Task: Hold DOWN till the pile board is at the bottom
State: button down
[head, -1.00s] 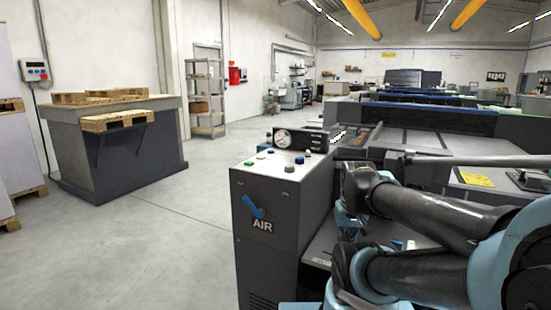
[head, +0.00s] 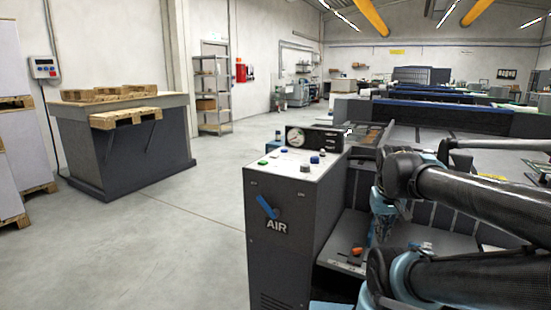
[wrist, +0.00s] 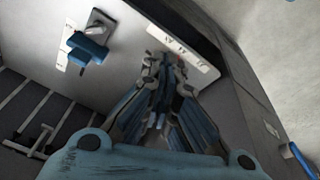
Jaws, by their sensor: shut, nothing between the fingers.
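My gripper (wrist: 163,65) is shut and empty in the wrist view. Small dark print on the strip is too blurred to read. A blue knob (wrist: 88,48) sits on the panel to their left. In the head view my gripper hangs low, partly hidden by my arm, right of an orange knob (head: 357,251) on a low ledge. I cannot make out a DOWN button or the pile board.
A grey console (head: 283,240) marked AIR, with a gauge (head: 295,137) and coloured buttons on top, stands left of my arm. Pallets lie on and against a dark counter (head: 135,160) at left. Open floor lies between counter and console.

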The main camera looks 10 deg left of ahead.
jog(key=w+a+r+n+t+h, duration=0.15)
jog(key=w+a+r, duration=0.25)
jog(key=w+r, duration=0.65)
notch_tip(320, 180, up, 14)
jog(key=n+t, duration=0.5)
send_over(272, 155)
jog(key=shift+w+r+y, duration=0.15)
jog(key=shift+w+y, duration=0.05)
jog(key=shift+y, duration=0.25)
jog(key=shift+f, duration=4.4)
